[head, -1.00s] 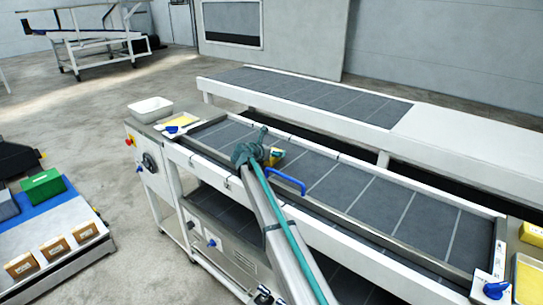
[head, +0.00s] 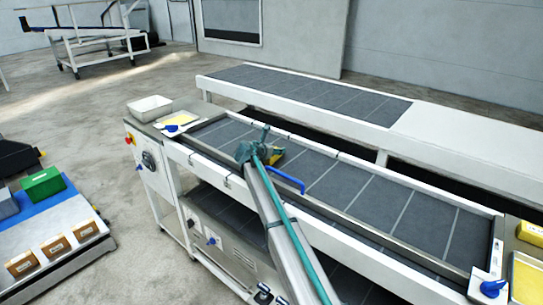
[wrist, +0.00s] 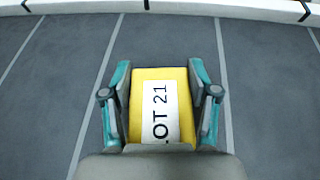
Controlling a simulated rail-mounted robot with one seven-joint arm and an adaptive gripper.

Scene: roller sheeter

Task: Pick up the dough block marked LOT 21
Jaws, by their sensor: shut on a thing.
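A yellow dough block (wrist: 138,90) with a white label reading LOT 21 sits between the two fingers of my gripper (wrist: 161,95) in the wrist view. My gripper is shut on the block, with a finger along each side. The label's lower end is hidden by the gripper body. I cannot tell whether the block touches the belt.
A blue handle (head: 288,180) stands at the belt's near edge. A white tub (head: 150,108) and a yellow slab on a board (head: 178,121) are at the left end. Brown boxes (head: 54,246) and a green box (head: 42,184) lie at far left. The belt to the right is bare.

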